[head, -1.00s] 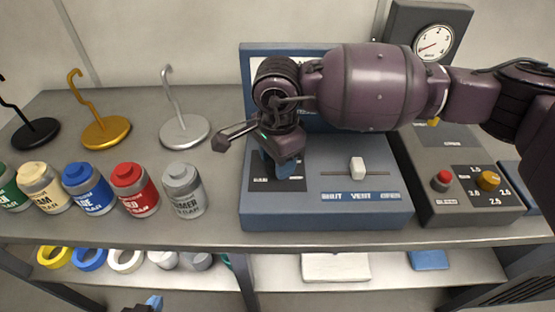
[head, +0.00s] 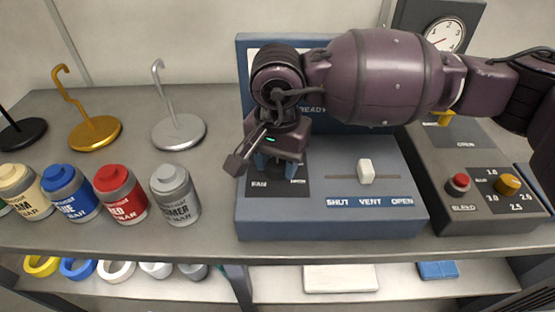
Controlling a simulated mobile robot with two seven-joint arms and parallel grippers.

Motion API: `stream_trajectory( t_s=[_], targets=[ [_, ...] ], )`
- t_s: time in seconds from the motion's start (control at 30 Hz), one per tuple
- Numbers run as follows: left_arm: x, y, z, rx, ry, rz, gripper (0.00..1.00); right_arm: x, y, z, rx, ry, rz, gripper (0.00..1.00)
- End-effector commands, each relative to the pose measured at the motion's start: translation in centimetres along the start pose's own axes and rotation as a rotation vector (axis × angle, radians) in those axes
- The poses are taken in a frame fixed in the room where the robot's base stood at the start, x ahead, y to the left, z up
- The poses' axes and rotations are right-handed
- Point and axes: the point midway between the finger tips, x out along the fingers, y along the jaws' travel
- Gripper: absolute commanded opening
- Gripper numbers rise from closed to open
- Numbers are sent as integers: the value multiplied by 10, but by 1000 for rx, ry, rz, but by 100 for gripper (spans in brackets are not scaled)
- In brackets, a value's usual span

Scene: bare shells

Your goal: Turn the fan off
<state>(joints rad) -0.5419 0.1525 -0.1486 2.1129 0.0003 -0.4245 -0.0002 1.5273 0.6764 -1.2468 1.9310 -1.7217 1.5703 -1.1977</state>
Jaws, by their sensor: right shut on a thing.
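The blue-grey control box (head: 330,222) stands on the bench with a dark panel (head: 292,188) marked FAN on its left side. My right gripper (head: 268,165) points down over that panel, just above the FAN label. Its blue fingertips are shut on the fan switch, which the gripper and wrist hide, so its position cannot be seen. My left gripper is not in view.
A white slider (head: 366,171) on the same box sits above the VENT mark. A grey box (head: 470,205) with a red button (head: 458,184), an orange knob (head: 508,184) and a gauge stands to the right. Paint jars (head: 174,195) and hook stands (head: 179,132) are to the left.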

Motion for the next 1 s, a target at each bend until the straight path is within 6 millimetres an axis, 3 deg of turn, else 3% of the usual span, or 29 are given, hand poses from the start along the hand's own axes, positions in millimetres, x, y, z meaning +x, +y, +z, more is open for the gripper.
stream_trajectory(
  t_s=[0.4, 0.43, 0.57, 0.87, 1.0],
  targets=[
    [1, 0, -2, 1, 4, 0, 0, 2, 1, 1, -10, -3, 4, 20],
    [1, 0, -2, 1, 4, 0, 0, 2, 1, 1, -10, -3, 4, 47],
    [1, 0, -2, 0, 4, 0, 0, 2, 0, 1, -9, -3, 3, 67],
    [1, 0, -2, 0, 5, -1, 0, 0, 0, 0, -7, -1, 1, 69],
    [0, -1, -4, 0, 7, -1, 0, -11, 0, 0, -7, 2, 0, 69]
  ],
)
